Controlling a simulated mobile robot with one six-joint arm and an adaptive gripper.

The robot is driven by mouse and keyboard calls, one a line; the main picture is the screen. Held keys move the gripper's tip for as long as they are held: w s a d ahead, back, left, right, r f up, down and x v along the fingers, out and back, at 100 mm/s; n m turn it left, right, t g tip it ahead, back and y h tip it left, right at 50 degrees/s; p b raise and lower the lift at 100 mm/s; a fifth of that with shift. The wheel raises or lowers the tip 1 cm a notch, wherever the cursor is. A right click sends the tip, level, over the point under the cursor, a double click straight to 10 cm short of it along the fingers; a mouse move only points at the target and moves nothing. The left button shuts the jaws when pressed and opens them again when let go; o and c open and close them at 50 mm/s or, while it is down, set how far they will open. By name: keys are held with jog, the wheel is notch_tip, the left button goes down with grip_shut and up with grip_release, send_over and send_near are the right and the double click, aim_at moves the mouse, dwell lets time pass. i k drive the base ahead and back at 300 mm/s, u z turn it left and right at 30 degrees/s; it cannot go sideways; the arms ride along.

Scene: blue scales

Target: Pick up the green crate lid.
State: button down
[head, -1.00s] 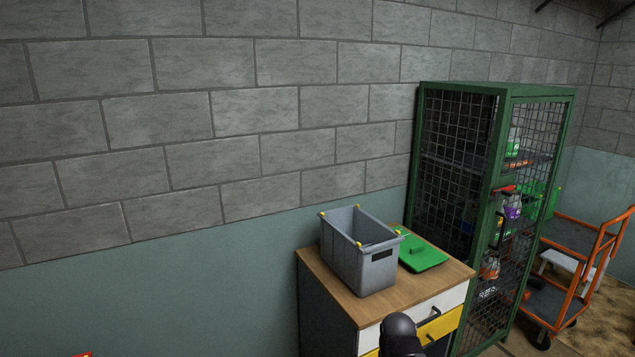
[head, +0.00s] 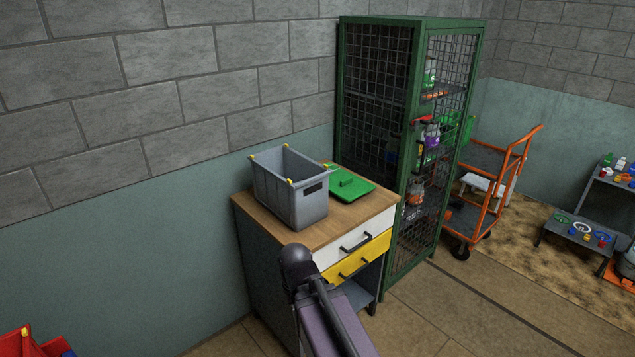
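The green crate lid (head: 352,184) lies flat on the wooden top of a drawer cabinet (head: 247,208), with a raised handle on its upper face. It is just right of a grey open crate (head: 300,204) with yellow corner pieces, which hides part of its left side. My arm shows at the bottom middle, in front of the cabinet. My gripper is not visible in the head view, so its state does not show.
A green mesh cage cabinet (head: 427,140) stands right of the drawer cabinet, close to the lid. An orange trolley (head: 500,185) is further right. Red bins (head: 28,343) are at the lower left.

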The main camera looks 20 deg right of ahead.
aim_at(348, 187)
jog(key=u, duration=0.85)
jog(key=k, duration=0.85)
jog(key=z, duration=1.4)
jog(key=i, duration=0.45)
jog(key=u, duration=0.25)
